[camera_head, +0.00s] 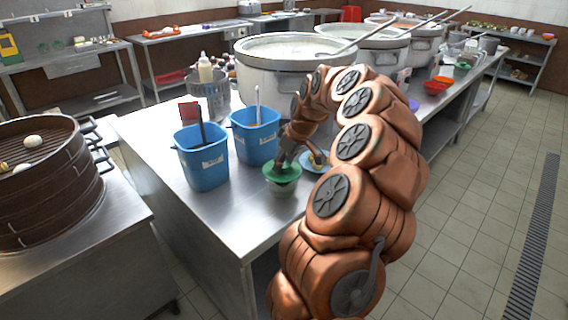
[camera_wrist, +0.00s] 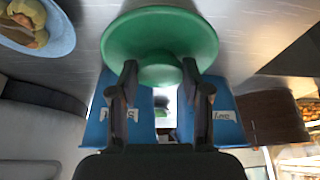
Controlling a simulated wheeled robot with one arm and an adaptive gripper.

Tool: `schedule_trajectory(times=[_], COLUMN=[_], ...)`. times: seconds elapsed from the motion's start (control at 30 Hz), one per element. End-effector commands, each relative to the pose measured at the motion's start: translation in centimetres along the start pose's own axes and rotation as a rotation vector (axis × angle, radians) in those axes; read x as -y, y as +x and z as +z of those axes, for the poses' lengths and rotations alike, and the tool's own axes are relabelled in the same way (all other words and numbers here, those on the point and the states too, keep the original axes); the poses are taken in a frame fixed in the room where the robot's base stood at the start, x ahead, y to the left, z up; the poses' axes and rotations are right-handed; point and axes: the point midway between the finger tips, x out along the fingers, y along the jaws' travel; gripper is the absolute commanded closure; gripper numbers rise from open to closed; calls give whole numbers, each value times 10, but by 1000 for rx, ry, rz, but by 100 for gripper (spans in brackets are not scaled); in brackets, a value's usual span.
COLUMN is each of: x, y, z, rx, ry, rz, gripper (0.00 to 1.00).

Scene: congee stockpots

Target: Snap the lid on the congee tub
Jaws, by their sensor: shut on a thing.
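The green lid (camera_head: 283,174) is in my gripper, and its round underside or top face fills the upper middle of the wrist view (camera_wrist: 160,30). My gripper (camera_head: 285,162) has its two fingers (camera_wrist: 160,75) closed on the lid's knob. The congee tub (camera_head: 283,191), small and grey-green, stands on the steel counter right below the lid in the head view. The lid looks level over the tub's mouth. I cannot tell whether it touches or is seated on the rim. The tub is hidden in the wrist view.
Two blue bins (camera_head: 203,163) (camera_head: 254,138) with utensils stand left of the tub on the counter (camera_head: 225,215). A blue plate (camera_head: 315,162) with food lies to the right, partly behind my arm. Large stockpots (camera_head: 288,82) stand behind. The counter's front left is clear.

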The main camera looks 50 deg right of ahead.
Motion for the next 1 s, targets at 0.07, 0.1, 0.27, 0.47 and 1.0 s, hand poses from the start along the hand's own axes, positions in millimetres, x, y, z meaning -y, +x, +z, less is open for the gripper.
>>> schedule_trajectory(times=[0.07, 0.1, 0.27, 0.47, 1.0], x=[0, 0, 0, 0, 0], y=[0, 0, 0, 0, 0], z=[0, 0, 0, 0, 0], rx=[0, 0, 0, 0, 0], ry=[0, 0, 0, 0, 0], rz=[0, 0, 0, 0, 0], gripper=[72, 72, 72, 50, 18])
